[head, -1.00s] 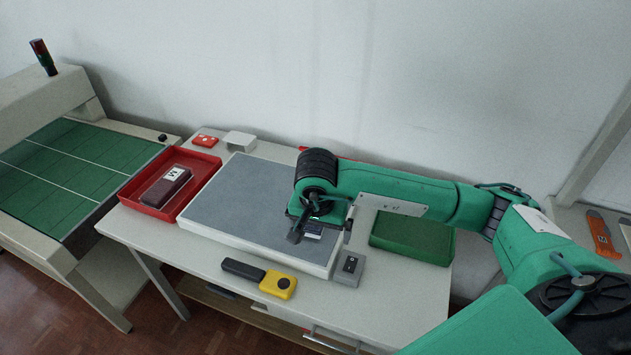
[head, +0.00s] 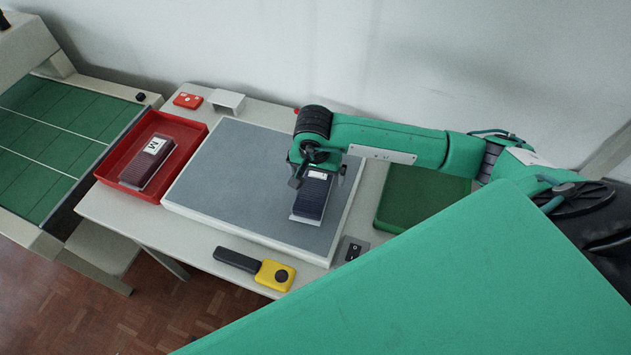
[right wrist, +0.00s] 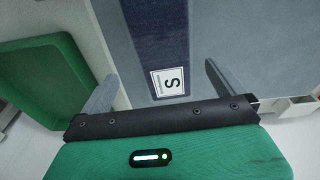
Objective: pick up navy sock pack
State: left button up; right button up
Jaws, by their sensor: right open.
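The navy sock pack (head: 312,197) lies on the grey-topped pad (head: 230,180), near the pad's right side. My right gripper (head: 316,172) is over the pack's far end in the head view and hides part of it. In the right wrist view, the dark navy pack (right wrist: 155,40) with a white "S" label runs up between the two grey fingers of the right gripper (right wrist: 158,85). The fingers are open, one on each side, with gaps to the pack. Whether the tips are down at pack height is hard to tell. My left gripper is not in view.
A red tray (head: 192,135) holding a maroon pack (head: 146,170) stands left of the pad. A green tray (head: 425,198) stands close on the right. A yellow-and-black tool (head: 272,275) and a switch box (head: 352,250) are at the front. The pad's left half is clear.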

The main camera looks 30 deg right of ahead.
aim_at(315, 182)
jog(key=shift+w+f+p, duration=0.15)
jog(key=shift+f+p, duration=0.3)
jog(key=shift+f, duration=0.35)
jog(key=f+p, duration=0.1)
jog(key=f, duration=0.1)
jog(key=f+p, duration=0.1)
jog(key=f, duration=0.1)
jog(key=shift+w, duration=0.4)
jog(key=shift+d+f, duration=0.1)
jog(key=shift+f, duration=0.15)
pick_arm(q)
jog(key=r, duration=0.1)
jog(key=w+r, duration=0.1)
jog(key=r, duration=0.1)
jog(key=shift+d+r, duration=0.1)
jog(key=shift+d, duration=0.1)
pick_arm(e)
jog(key=c, duration=1.1)
